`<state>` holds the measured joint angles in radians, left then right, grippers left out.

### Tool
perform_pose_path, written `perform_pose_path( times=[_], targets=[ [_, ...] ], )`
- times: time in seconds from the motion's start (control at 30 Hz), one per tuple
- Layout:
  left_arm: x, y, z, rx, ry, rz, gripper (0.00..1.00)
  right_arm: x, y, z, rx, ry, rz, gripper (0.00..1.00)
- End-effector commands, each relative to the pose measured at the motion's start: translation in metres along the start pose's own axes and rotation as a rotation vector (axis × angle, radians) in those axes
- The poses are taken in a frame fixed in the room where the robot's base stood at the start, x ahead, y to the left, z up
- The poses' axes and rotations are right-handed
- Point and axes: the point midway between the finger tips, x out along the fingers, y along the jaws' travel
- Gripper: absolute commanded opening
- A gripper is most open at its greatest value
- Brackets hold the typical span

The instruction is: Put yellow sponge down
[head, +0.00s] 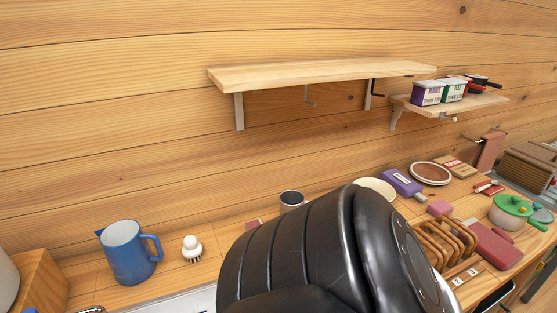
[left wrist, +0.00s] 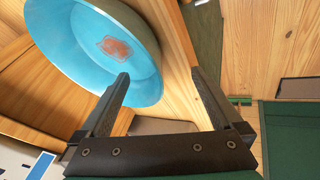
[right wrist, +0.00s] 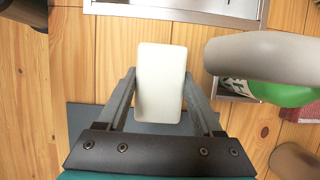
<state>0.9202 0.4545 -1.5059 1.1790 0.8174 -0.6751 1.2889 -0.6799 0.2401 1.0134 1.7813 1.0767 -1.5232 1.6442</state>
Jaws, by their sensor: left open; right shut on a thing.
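In the right wrist view my right gripper (right wrist: 160,76) is shut on a pale, off-white rectangular block (right wrist: 160,70), which I take to be the yellow sponge; its colour looks more cream than yellow here. It stands out past the fingertips, above a wooden surface and a grey area whose distance I cannot tell. In the left wrist view my left gripper (left wrist: 160,75) is open with nothing between its fingers. A blue round dish (left wrist: 95,50) with a reddish patch lies beyond its left finger. Neither gripper shows in the head view, where my black arm hides the middle of the counter.
A blue pitcher (head: 128,254) and a white brush (head: 192,248) stand on the left counter. A metal-edged basin (right wrist: 170,8) and a green object (right wrist: 285,93) show beside the sponge. The right counter is crowded, with a wooden rack (head: 440,243). A wall shelf (head: 310,74) is empty.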

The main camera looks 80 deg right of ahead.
Motion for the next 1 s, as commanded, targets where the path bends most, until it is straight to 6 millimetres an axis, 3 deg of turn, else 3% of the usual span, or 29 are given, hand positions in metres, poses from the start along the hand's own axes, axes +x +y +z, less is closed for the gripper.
perform_pose_path(
  times=[0.2, 0.5, 0.9, 0.93, 1.0],
  targets=[
    [0.0, 0.0, 0.0, 0.0, 0.0, 0.0, 1.0, 0.01, 0.0, 0.022, 0.001, 0.001, 0.0, 0.07],
    [0.0, 0.0, 0.0, 0.0, 0.0, 0.0, 1.0, 0.04, 0.0, 0.011, 0.002, 0.001, 0.002, 0.07],
    [0.0, 0.0, 0.0, 0.0, 0.0, 0.0, 1.0, 0.045, 0.0, 0.008, 0.001, 0.001, 0.001, 0.07],
    [0.0, 0.0, 0.0, 0.0, 0.0, 0.0, 1.0, 0.045, 0.0, 0.008, 0.001, 0.001, 0.001, 0.7],
    [0.0, 0.0, 0.0, 0.0, 0.0, 0.0, 1.0, 0.045, 0.0, 0.008, 0.001, 0.001, 0.001, 0.78]
  ],
)
